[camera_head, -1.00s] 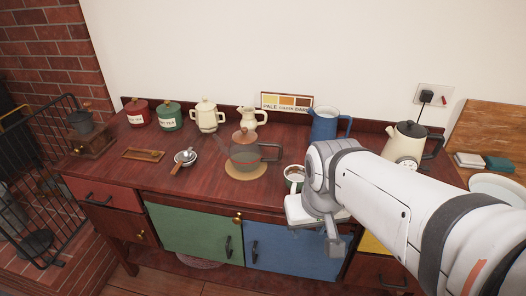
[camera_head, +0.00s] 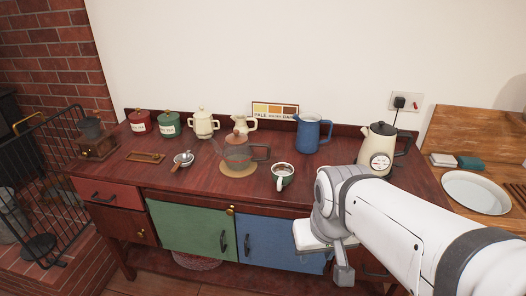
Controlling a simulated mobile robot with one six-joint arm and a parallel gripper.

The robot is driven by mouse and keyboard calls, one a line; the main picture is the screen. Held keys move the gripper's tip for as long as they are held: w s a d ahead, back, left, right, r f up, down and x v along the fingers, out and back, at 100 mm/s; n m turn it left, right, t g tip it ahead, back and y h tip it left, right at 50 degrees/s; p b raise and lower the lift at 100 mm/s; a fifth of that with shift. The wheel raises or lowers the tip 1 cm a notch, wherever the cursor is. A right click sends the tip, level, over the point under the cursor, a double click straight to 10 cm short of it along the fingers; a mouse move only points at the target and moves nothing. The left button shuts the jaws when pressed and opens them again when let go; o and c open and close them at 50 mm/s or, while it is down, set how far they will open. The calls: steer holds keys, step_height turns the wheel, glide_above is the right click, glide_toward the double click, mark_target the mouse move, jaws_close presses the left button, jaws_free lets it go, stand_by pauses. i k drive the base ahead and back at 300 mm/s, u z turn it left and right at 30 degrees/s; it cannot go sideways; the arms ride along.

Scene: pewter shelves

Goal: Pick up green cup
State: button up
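A small cup (camera_head: 282,175) with a pale rim and handle and a dark green side stands upright near the front edge of the wooden counter, right of the glass pot. Its handle faces the front. My gripper (camera_head: 343,268) hangs below and to the right of the cup, in front of the cabinet and apart from the cup. I see it side-on, so its finger gap does not show.
A glass pot (camera_head: 238,157) stands on a round mat left of the cup. A blue jug (camera_head: 308,133) and a cream kettle (camera_head: 379,146) stand behind. A strainer (camera_head: 183,159) lies left. Blue (camera_head: 282,246) and green (camera_head: 190,229) doors are below.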

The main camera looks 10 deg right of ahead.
mark_target(282, 179)
steer(key=i, duration=0.9)
